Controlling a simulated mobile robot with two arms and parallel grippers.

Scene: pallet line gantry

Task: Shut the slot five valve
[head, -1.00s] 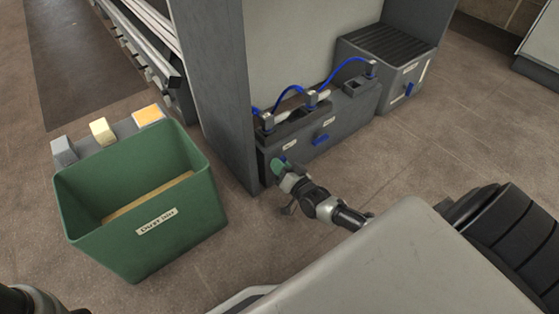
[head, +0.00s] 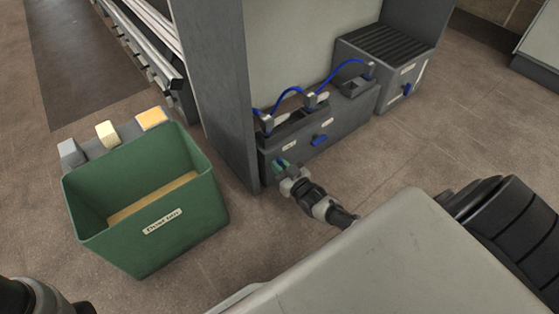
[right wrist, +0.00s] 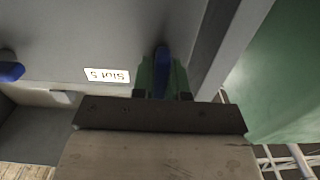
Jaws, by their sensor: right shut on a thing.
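The slot five valve's blue handle (right wrist: 162,70) shows in the right wrist view, beside an upside-down "Slot 5" label (right wrist: 107,76). My right gripper (right wrist: 161,78), with green fingers, is shut on this handle. In the head view the right gripper (head: 281,164) is at the left end of the grey manifold box's front (head: 345,122), and it mostly hides the handle. My left gripper is out of view.
Another blue valve handle (head: 319,141) is to the right on the same box, with blue hoses (head: 290,91) above. A grey upright panel (head: 222,95) stands close on the left. A green bin (head: 150,245) stands on the floor further left.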

